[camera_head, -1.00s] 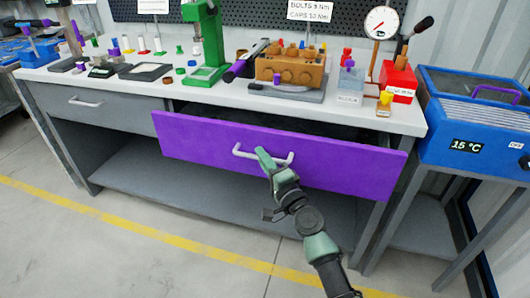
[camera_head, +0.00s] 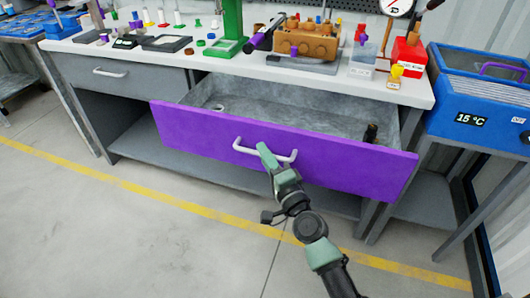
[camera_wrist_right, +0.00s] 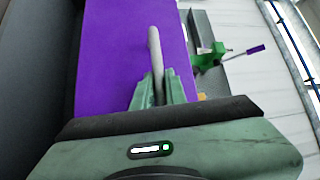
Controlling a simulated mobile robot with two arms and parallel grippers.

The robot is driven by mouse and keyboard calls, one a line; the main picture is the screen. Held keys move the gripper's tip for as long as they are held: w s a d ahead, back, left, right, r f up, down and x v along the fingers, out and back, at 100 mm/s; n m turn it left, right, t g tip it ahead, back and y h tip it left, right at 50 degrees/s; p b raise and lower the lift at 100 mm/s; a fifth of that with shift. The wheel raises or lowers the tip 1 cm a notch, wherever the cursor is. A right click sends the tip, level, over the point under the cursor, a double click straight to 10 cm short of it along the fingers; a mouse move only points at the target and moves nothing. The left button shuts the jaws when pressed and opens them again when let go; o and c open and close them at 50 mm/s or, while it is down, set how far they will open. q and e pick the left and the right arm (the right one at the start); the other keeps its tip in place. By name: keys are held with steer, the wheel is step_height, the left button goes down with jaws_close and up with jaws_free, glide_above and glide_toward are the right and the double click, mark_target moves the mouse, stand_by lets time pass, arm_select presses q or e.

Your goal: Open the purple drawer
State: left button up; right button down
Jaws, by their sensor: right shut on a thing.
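The purple drawer (camera_head: 330,163) stands pulled out from the workbench in the head view, and its grey interior shows. Inside it are a dark upright cylinder (camera_head: 371,133) at the right and a small light ring-like thing (camera_head: 217,106) at the left. My right gripper (camera_head: 268,158) is shut on the white drawer handle (camera_head: 246,150). In the right wrist view the handle (camera_wrist_right: 155,50) runs between the fingers of the gripper (camera_wrist_right: 158,88), in front of the purple front (camera_wrist_right: 110,50). My left gripper is not in view.
A grey closed drawer (camera_head: 125,76) is at the left of the bench. The white bench top (camera_head: 300,75) carries a green press (camera_head: 230,30), a brown pump block (camera_head: 307,42) and red containers (camera_head: 409,55). A blue cooler box (camera_head: 475,110) stands at the right. The floor in front is clear.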

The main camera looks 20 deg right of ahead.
steer(key=c, duration=1.5)
jaws_free()
steer(key=shift+o, duration=0.2)
